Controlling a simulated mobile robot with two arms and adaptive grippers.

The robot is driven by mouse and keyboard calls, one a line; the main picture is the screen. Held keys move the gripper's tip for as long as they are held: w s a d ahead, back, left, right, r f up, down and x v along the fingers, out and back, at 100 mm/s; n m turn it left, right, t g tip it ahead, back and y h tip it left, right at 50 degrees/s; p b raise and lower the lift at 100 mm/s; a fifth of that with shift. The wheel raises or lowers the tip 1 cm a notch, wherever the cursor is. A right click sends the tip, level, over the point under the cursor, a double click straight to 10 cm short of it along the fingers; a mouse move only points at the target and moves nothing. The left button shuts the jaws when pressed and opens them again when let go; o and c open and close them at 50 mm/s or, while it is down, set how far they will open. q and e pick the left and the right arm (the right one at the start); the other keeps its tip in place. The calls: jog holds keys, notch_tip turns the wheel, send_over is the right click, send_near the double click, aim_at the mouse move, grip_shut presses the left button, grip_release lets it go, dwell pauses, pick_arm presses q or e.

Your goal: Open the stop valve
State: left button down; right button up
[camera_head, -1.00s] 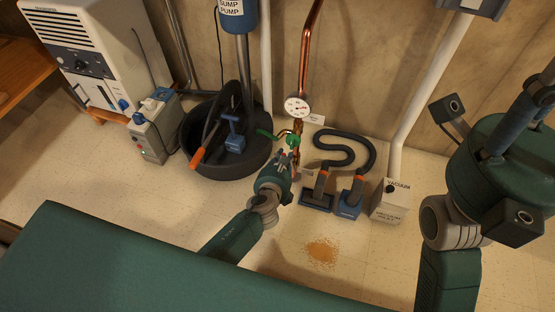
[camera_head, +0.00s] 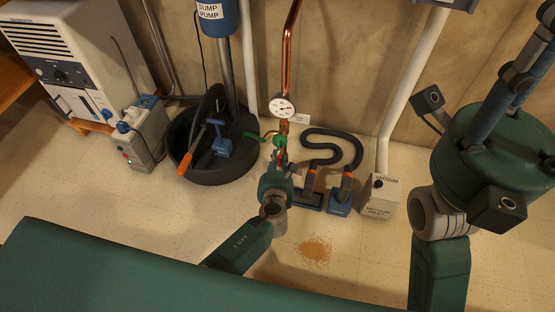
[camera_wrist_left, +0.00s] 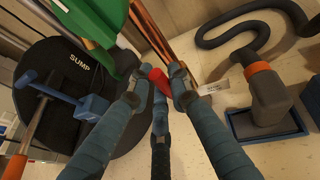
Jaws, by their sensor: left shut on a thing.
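The stop valve is on the copper pipe (camera_head: 290,60) below a round gauge (camera_head: 282,106). Its green handle (camera_head: 280,141) sticks out to the left in the head view and shows large at the upper left in the left wrist view (camera_wrist_left: 95,25). My left gripper (camera_head: 283,162) is just below the handle. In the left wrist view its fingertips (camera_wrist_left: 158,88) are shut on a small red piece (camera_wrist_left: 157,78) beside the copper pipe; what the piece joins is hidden. My right gripper (camera_head: 520,75) is raised at the right, clear of the valve; its fingertips are not clear.
A black sump basin (camera_head: 215,170) with a blue pump (camera_head: 217,20) stands left of the valve. Vacuum heads (camera_head: 340,200) on a dark hose and a vacuum inlet box (camera_head: 377,197) stand right. Brown grains (camera_head: 315,250) lie on the open floor in front.

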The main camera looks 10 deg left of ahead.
pick_arm(q)
jog(key=c, duration=1.6)
grip_release()
jog(key=shift+o, duration=0.2)
jog(key=v, duration=1.2)
